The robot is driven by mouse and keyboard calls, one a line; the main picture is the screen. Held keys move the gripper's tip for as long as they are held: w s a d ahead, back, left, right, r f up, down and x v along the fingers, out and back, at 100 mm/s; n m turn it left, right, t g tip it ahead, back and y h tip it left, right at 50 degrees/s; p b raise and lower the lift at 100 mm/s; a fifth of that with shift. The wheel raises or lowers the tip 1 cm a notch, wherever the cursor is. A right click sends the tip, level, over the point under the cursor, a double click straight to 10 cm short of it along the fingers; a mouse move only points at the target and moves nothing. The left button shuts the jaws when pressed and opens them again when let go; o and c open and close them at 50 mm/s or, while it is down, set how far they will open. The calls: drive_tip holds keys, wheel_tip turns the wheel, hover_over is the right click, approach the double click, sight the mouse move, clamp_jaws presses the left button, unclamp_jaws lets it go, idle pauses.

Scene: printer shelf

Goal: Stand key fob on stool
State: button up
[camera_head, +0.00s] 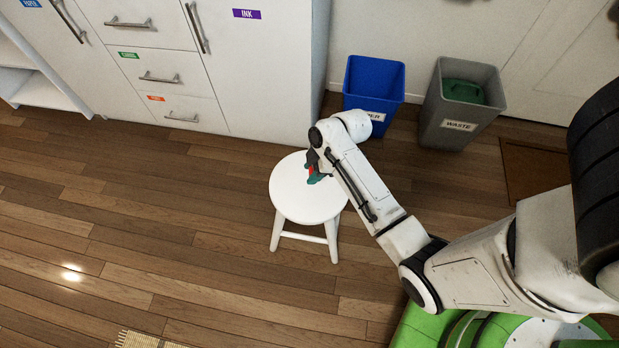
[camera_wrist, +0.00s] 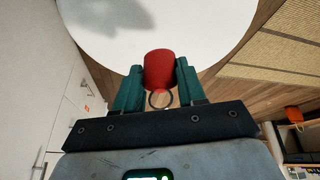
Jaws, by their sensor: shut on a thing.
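The white round stool (camera_head: 301,206) stands on the wood floor in the head view. Its seat also fills the top of the wrist view (camera_wrist: 216,42). My gripper (camera_head: 316,175) is over the far right part of the seat in the head view. In the wrist view my gripper (camera_wrist: 160,84) is shut on the red key fob (camera_wrist: 159,68), with a teal finger on each side. A dark metal ring hangs at the fob's near end, toward the palm. I cannot tell whether the fob touches the seat.
A blue paper bin (camera_head: 374,84) and a grey waste bin (camera_head: 459,104) stand behind the stool. White cabinets (camera_head: 160,60) line the back left. The floor left of the stool is clear. A woven rug (camera_wrist: 262,88) lies right in the wrist view.

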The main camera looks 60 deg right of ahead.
drive_tip(key=shift+s+d+b+x, duration=0.15)
drive_tip(key=shift+b+x, duration=0.2)
drive_tip(key=shift+x, duration=0.7)
drive_tip(key=shift+s+d+b+x, duration=0.1)
drive_tip(key=shift+b+x, duration=0.25)
drive_tip(key=shift+x, duration=0.7)
drive_tip(key=shift+f, duration=0.1)
drive_tip(key=shift+f, duration=0.15)
drive_tip(key=o, duration=1)
drive_tip(key=p+v, duration=0.4)
drive_tip(key=v, duration=0.7)
drive_tip(key=s+a+r+m+g+h, duration=0.1)
drive_tip(key=s+a+r+m, duration=0.1)
drive_tip(key=s+a+m, duration=0.1)
drive_tip(key=s+a+r+m+g, duration=0.1)
drive_tip(key=s+a+r+m, duration=0.1)
drive_tip(key=s+a, duration=0.2)
drive_tip(key=s+a+r+m+g+h, duration=0.1)
drive_tip(key=s+a+r+m, duration=0.1)
drive_tip(key=a, duration=0.4)
drive_tip(key=shift+s+a+r+m+h, duration=0.1)
drive_tip(key=shift+s+a+m+h, duration=0.25)
drive_tip(key=shift+s+m, duration=0.45)
